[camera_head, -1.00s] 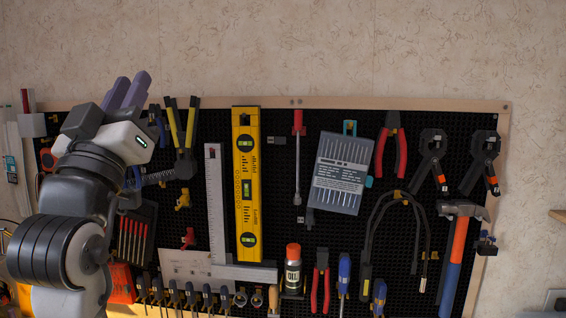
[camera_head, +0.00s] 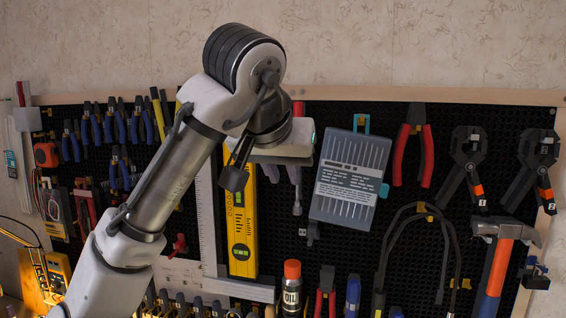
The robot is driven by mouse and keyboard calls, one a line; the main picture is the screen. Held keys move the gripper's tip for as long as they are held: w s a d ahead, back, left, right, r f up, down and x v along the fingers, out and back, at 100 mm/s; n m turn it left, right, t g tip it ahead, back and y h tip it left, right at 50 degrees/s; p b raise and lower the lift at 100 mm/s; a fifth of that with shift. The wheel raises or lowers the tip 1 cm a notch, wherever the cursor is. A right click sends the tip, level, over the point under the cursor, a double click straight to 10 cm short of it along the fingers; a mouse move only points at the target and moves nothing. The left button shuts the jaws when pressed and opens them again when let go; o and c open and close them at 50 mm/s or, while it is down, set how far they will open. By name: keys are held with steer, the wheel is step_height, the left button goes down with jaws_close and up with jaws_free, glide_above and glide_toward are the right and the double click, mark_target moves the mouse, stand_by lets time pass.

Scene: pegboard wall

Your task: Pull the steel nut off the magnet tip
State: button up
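A black flexible pickup tool (camera_head: 382,262) hangs in a loop on the pegboard, right of centre. The steel nut and magnet tip are too small to make out for sure. My gripper (camera_head: 282,175) is in front of the board's upper middle, left of the loop and well apart from it. Its two purple-grey fingers point down, with a gap between them and nothing seen in it. My arm hides part of the board's left half.
A grey drill-bit case (camera_head: 352,178) hangs between my gripper and the loop. Red pliers (camera_head: 426,155), black clamps (camera_head: 466,160) and a hammer (camera_head: 497,270) hang around the loop.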

mark_target(297, 208)
steer(key=p+x, duration=0.3)
steer(key=x, duration=0.9)
steer(key=shift+d, duration=0.1)
jaws_close()
step_height(297, 208, down, 4)
steer(key=b, duration=0.2)
steer(key=shift+b, duration=0.4)
stand_by(0.4)
